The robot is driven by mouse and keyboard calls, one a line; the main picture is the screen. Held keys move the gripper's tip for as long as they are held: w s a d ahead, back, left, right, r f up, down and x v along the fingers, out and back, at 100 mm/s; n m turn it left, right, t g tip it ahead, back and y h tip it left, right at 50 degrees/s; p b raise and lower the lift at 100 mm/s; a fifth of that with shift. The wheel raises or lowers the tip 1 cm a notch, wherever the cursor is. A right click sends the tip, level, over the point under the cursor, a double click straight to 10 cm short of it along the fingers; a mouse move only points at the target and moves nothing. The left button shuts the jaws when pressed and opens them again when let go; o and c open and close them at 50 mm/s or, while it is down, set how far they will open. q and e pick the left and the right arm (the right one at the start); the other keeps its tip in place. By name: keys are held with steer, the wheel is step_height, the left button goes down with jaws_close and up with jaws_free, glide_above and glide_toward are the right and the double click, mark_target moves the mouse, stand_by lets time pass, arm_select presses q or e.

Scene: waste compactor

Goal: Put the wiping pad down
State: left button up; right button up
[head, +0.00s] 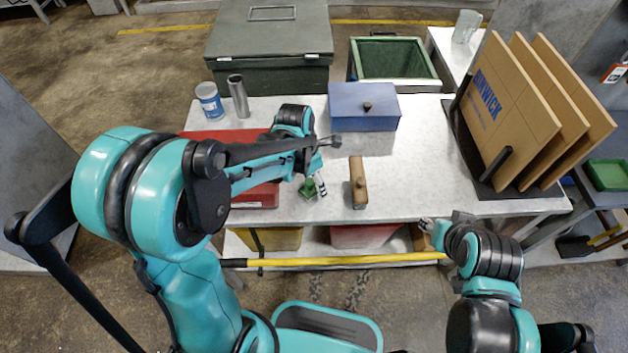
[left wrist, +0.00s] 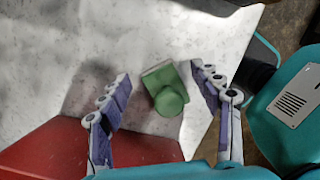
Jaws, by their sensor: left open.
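The wiping pad (head: 308,188) is a small green block with a round green knob. It lies on the pale table (head: 430,180) near the front edge, beside the red box. In the left wrist view the pad (left wrist: 168,97) sits between the spread fingers, with gaps on both sides. My left gripper (head: 315,183) is open and empty, low over the table around the pad; its arm hides part of this area in the head view. My right gripper (head: 428,227) is at the table's front edge, apart from the pad; its finger opening is too small to tell.
A red box (head: 255,197) is left of the pad, partly under my left arm. A blue box (head: 363,108), a can (head: 209,100) and cardboard panels (head: 500,110) stand farther off. The right-middle tabletop is clear.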

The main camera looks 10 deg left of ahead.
mark_target(307, 179)
arm_select(q)
steer(key=r+p, duration=0.1)
steer(key=r, duration=0.2)
steer(key=a+r+p, duration=0.1)
steer(key=r, duration=0.3)
steer(key=r+p, duration=0.2)
steer(key=r, duration=0.2)
steer(key=shift+s+a, duration=0.25)
steer(key=shift+s, duration=0.1)
steer(key=shift+s+a+r, duration=0.15)
steer(key=shift+r, duration=0.4)
steer(key=s+a+r+m+t, duration=0.1)
steer(key=s+m+t, duration=0.1)
steer(key=m, duration=0.7)
steer(key=s+a+r+m+t+y, duration=0.1)
steer(key=s+m+t, duration=0.1)
steer(key=s+m, duration=0.3)
steer(key=s+a+r+m+t, duration=0.1)
steer(key=s+r+m+t, duration=0.1)
steer(key=m, duration=1)
steer(key=shift+s+a+m+y, duration=0.3)
steer(key=shift+s+m, duration=0.1)
steer(key=shift+s, duration=0.45)
steer(key=shift+f, duration=0.35)
